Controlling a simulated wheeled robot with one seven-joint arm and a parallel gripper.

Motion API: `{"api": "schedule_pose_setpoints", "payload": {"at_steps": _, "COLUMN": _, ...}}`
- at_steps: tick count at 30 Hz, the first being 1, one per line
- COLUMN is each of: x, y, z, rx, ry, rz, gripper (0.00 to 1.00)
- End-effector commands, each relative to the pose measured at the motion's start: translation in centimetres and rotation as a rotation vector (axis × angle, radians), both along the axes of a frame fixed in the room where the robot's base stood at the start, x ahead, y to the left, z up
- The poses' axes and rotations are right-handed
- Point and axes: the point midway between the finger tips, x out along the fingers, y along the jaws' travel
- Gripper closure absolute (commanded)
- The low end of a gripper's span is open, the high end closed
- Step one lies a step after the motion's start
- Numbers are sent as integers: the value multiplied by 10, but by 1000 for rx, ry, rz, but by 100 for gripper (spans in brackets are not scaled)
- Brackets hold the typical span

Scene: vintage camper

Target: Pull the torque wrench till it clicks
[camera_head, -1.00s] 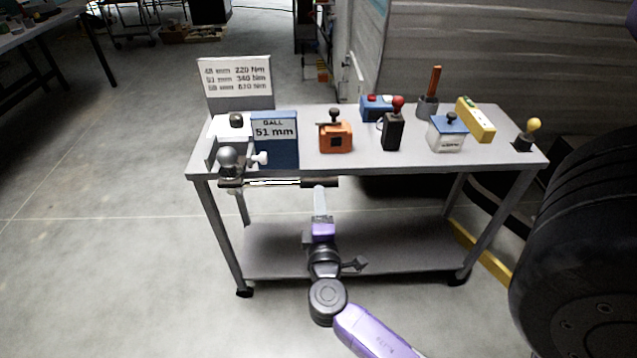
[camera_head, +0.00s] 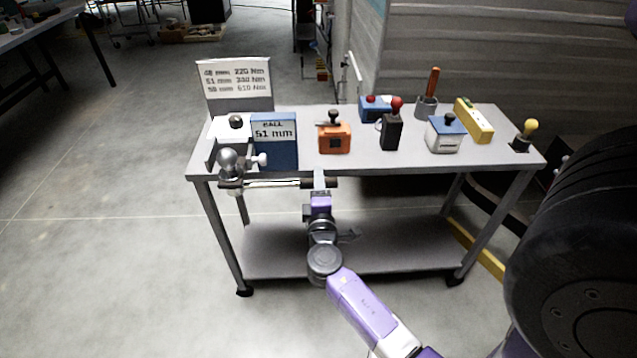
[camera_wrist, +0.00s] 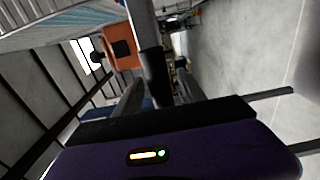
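The torque wrench (camera_head: 272,184) is a pale bar with a dark grip at its right end. It runs level along the cart's front edge from the ball hitch (camera_head: 228,162). My gripper (camera_head: 319,180) is at the dark grip, from the front. In the wrist view, the dark grip (camera_wrist: 155,75) shows between the two dark fingers of my gripper (camera_wrist: 160,95). The fingers stand apart, with a gap beside the grip, and do not look closed on it. Contact is hard to tell. A blue box reading "BALL 51 mm" (camera_head: 275,142) stands behind the wrench.
The grey cart (camera_head: 350,163) carries an orange box (camera_head: 334,138), a black box with a red knob (camera_head: 391,132) and a white box with a blue lid (camera_head: 445,134). A torque sign (camera_head: 236,78) stands at back left. A large tyre (camera_head: 580,250) is at right. Left floor is clear.

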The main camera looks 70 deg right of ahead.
Motion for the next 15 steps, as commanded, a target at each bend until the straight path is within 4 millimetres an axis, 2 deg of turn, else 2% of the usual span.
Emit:
{"api": "schedule_pose_setpoints", "payload": {"at_steps": 1, "x": 0, "y": 0, "z": 0, "rx": 0, "ry": 0, "rz": 0, "gripper": 63}}
{"api": "schedule_pose_setpoints", "payload": {"at_steps": 6, "x": 0, "y": 0, "z": -1, "rx": 1, "ry": 0, "rz": 1, "gripper": 97}}
{"api": "schedule_pose_setpoints", "payload": {"at_steps": 7, "x": 0, "y": 0, "z": -1, "rx": 2, "ry": 1, "rz": 1, "gripper": 100}}
{"api": "schedule_pose_setpoints", "payload": {"at_steps": 15, "x": 0, "y": 1, "z": -3, "rx": 5, "ry": 2, "rz": 2, "gripper": 100}}
